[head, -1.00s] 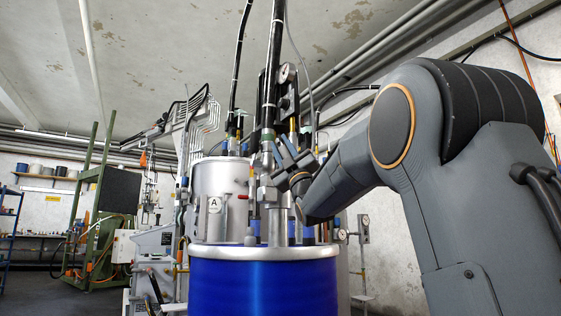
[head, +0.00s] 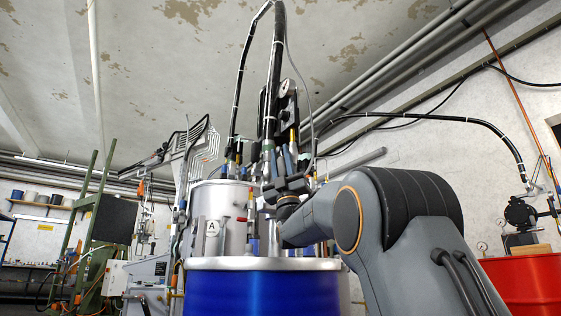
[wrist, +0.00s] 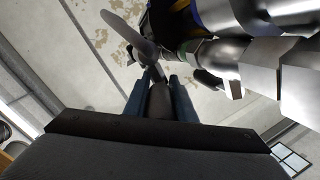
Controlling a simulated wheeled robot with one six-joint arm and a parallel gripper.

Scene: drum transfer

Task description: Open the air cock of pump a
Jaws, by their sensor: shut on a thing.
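Pump A's silver cylinder (head: 203,200), with a plate marked "A" (head: 213,227), stands behind the rim of a blue drum (head: 265,291). My gripper (head: 281,161) is beside the pump's upright fittings, its blue fingers pointing up. The lever runs up and left from the fingertips. Silver pipe fittings (wrist: 297,75) lie close to its right. The cock's body is partly hidden, so its setting is unclear.
Black hoses (head: 276,60) rise above the pump, near a pressure gauge (head: 284,87). A red drum (head: 527,280) stands at the far right. A green frame (head: 88,210) and a grey cabinet (head: 147,274) stand at the left.

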